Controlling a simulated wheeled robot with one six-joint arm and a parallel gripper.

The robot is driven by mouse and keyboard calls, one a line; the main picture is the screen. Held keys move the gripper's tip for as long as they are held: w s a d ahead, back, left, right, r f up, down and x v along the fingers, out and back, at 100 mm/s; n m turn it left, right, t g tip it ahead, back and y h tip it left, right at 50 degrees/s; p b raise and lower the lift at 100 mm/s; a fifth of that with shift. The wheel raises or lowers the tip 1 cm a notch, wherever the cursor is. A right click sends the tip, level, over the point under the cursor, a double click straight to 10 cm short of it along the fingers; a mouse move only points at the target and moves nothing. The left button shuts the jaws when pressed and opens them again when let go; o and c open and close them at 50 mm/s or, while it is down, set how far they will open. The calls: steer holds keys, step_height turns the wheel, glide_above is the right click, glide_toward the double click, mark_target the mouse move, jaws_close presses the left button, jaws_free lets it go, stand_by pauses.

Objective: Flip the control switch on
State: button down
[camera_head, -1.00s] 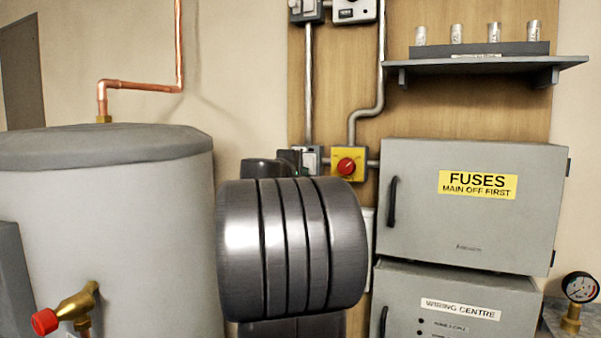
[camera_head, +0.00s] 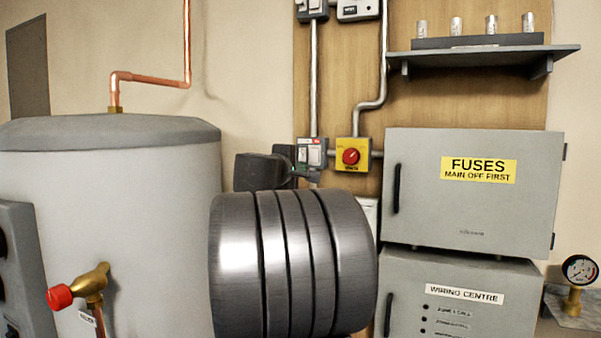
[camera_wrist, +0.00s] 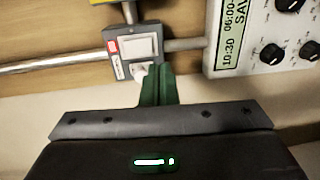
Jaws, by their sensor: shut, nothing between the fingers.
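The control switch appears to be a small grey box (camera_head: 312,153) with a white rocker and red label, on the wooden board. In the wrist view the switch (camera_wrist: 134,50) shows its rocker and a second small white part beside it. I cannot tell whether the rocker is on or off. My gripper (camera_head: 301,171) is at the switch's lower left in the head view. In the wrist view its green fingers (camera_wrist: 157,70) are together and empty, overlapping the switch's lower right edge. Contact cannot be told.
A yellow box with a red rotary knob (camera_head: 351,156) sits just right of the switch. A white programmer (camera_wrist: 262,40) is near in the wrist view. Grey fuse box (camera_head: 470,215) and wiring centre (camera_head: 460,318) stand right, a grey cylinder (camera_head: 110,220) left.

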steer(key=f+b+v, duration=0.2)
steer(key=v, duration=0.6)
steer(key=shift+s, duration=0.25)
steer(key=shift+w+r, duration=0.1)
